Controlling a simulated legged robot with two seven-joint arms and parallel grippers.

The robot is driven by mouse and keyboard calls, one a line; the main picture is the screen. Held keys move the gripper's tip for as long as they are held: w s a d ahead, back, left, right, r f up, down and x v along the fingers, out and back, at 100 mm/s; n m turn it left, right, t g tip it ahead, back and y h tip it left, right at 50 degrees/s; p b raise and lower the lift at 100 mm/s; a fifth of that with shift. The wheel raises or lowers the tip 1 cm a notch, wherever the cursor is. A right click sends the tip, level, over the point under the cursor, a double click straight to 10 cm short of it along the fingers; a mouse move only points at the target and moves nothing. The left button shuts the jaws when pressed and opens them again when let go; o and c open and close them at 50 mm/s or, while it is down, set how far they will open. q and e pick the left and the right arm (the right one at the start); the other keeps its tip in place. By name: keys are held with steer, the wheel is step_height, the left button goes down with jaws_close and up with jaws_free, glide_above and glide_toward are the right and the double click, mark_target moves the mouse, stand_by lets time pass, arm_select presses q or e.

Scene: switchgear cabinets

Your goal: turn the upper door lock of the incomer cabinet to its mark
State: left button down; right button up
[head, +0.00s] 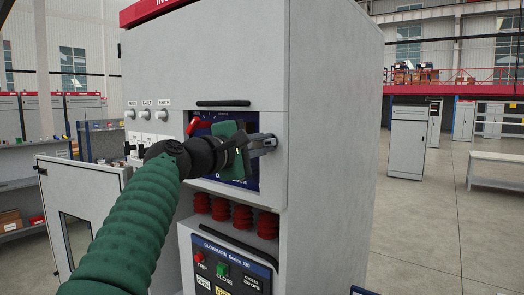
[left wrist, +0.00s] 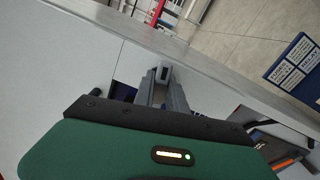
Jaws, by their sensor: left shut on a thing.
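The incomer cabinet (head: 335,150) is a tall grey cabinet with a red top strip whose lettering is mostly cut off. My left gripper (head: 268,143) is at the right edge of its front, beside the blue panel (head: 250,182). In the left wrist view its two grey fingers (left wrist: 163,82) are shut on a small grey piece, the door lock (left wrist: 162,73), at the cabinet's edge. The gripper body hides the lock in the head view. I cannot make out the lock's mark or its angle. My right gripper is not in view.
A black bar handle (head: 223,103) is above the gripper, and a red lever (head: 192,127) is left of it. Red insulators (head: 241,215) and a TRIP/CLOSE panel (head: 228,272) are below. An open door (head: 88,185) stands out at left.

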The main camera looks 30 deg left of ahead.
arm_select(q)
steer(key=shift+f+m+b, duration=0.25)
steer(key=shift+m+b, duration=0.15)
steer(key=shift+m, duration=0.7)
steer(key=c, duration=1.5)
jaws_free()
steer(key=shift+o, duration=0.7)
steer(key=shift+w, duration=0.15)
steer(key=s+a+b, duration=0.1)
steer(key=s+b, duration=0.4)
steer(key=s, duration=1.1)
steer(key=shift+s, duration=0.35)
steer(key=shift+a, duration=0.15)
